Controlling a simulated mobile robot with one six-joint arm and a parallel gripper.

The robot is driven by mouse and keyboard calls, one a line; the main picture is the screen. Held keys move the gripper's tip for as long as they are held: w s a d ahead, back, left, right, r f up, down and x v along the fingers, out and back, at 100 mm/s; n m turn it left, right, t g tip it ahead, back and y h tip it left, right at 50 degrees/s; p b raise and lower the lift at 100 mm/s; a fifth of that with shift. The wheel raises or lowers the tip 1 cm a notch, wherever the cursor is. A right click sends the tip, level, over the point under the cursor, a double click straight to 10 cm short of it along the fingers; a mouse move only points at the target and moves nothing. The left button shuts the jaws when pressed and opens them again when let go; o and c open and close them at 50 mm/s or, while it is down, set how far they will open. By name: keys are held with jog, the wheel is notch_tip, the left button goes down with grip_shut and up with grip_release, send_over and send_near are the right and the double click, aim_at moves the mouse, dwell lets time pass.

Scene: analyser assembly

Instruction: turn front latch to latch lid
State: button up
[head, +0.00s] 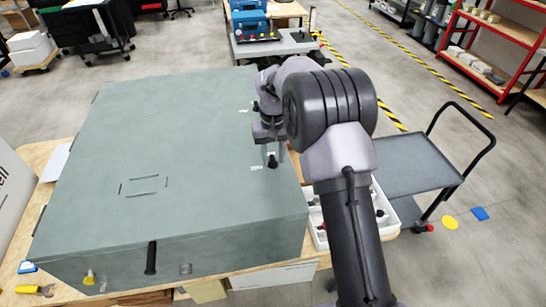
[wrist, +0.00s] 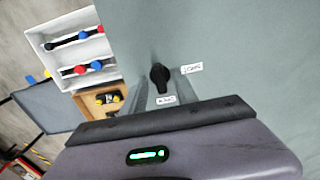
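The analyser (head: 190,120) is a large grey-green box with a flat, closed-looking lid, on a wooden table. A small black latch knob (wrist: 160,74) stands on its top near the right edge; it also shows in the head view (head: 272,161). Two white labels sit by it, one to its right (wrist: 192,68) and one below (wrist: 167,100); their text is too blurred to read. The knob's narrow end points down toward the lower label. My gripper (wrist: 161,84) has its fingers apart, one on each side of the knob; contact cannot be told.
A second label (head: 244,110) lies farther back along the lid edge, partly near my arm. A black handle (head: 151,257) is on the box front. A white tray (head: 382,212) with parts stands right of the box. A grey cart (head: 415,165) is beyond it.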

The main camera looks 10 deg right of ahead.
jog(key=shift+s+r, duration=0.1)
jog(key=shift+c, duration=0.3)
grip_shut()
